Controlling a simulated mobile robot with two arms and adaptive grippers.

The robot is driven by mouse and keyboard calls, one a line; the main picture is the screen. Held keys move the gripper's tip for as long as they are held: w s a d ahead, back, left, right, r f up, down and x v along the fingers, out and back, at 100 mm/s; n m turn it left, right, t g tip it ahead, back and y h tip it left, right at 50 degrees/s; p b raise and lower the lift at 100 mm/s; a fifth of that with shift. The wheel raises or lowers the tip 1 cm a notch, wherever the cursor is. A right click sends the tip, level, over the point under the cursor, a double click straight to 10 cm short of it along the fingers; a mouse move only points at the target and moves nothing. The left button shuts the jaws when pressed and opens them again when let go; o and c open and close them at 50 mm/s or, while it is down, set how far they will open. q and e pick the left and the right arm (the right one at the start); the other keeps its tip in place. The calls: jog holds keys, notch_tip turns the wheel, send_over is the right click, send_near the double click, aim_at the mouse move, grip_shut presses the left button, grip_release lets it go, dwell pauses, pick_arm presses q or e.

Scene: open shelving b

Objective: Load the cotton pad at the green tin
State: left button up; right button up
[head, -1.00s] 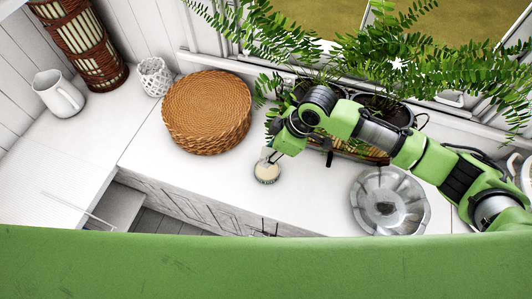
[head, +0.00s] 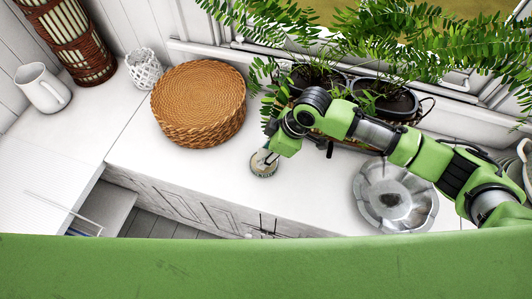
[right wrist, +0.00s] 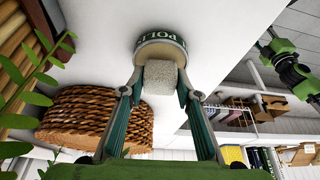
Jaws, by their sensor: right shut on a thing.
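My right gripper (head: 268,154) is right over the tin. It is shut on the cotton pad (right wrist: 160,76), a pale, rough block between its two fingers in the right wrist view. The pad overlaps the tin's face there; I cannot tell whether it touches. Small green and black arm parts of mine show at that view's upper right.
A round wicker stack (head: 198,103) stands left of the tin. Potted ferns (head: 385,100) stand behind my right arm. A fluted silver bowl (head: 396,195) is to the right. A white pitcher (head: 42,88) stands far left. The counter's front edge is close to the tin.

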aim_at(266, 155)
jog(key=shift+f, duration=0.5)
dwell(0.9)
jog(key=shift+f, duration=0.15)
dwell(1.6)
jog(key=shift+s, duration=0.1)
notch_tip(266, 155, up, 7)
jog(key=p, duration=0.7)
jog(key=shift+p, duration=0.35)
jog(key=shift+d, duration=0.1)
dwell(0.4)
